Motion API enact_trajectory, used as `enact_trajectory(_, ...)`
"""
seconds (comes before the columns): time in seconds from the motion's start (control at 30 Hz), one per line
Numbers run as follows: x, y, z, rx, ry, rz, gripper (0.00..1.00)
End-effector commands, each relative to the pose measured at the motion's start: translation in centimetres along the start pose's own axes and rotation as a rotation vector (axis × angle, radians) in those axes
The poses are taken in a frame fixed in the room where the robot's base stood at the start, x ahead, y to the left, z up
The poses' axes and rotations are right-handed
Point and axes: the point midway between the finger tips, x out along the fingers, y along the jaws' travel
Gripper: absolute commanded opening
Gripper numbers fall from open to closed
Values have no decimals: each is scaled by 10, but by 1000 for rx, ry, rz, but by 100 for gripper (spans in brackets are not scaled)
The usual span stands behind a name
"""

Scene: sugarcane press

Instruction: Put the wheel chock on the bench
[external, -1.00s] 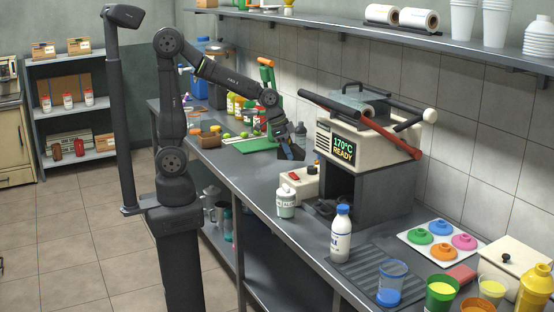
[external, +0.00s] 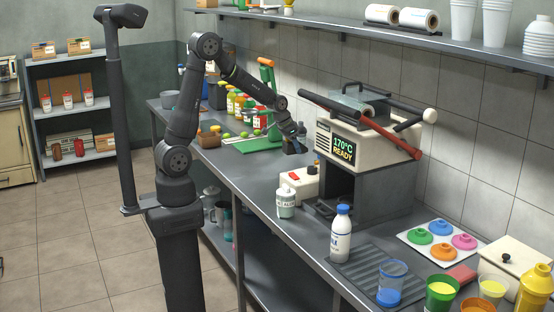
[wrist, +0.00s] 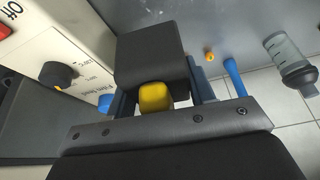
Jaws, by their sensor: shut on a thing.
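My gripper (external: 294,141) is above the grey bench (external: 248,178), left of the press. In the wrist view its blue fingers (wrist: 160,88) are shut on a dark block with a yellow part (wrist: 156,97) between them, which I take to be the wheel chock (wrist: 150,52). In the external view the chock is a small dark shape (external: 293,147) under the fingers, partly hidden by them. Whether it touches the bench top, I cannot tell.
The press (external: 362,160) stands right of the gripper, with a cream switch box (external: 299,184) and a white jar (external: 286,203) in front. Bare bench lies left of the jar.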

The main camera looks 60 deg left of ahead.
Motion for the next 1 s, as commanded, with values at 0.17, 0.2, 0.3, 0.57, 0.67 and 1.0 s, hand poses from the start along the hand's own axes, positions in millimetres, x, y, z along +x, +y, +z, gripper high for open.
enact_trajectory(0.17, -13, -67, 43, -154, 0, -65, 17)
enact_trajectory(0.2, -17, -80, 54, -188, 0, -79, 17)
enact_trajectory(0.3, -24, -109, 81, -271, 0, -112, 17)
enact_trajectory(0.57, -39, -152, 132, -415, 0, -171, 17)
enact_trajectory(0.67, -42, -158, 140, -437, 2, -181, 17)
enact_trajectory(1.0, -32, -182, 154, -454, -2, -184, 17)
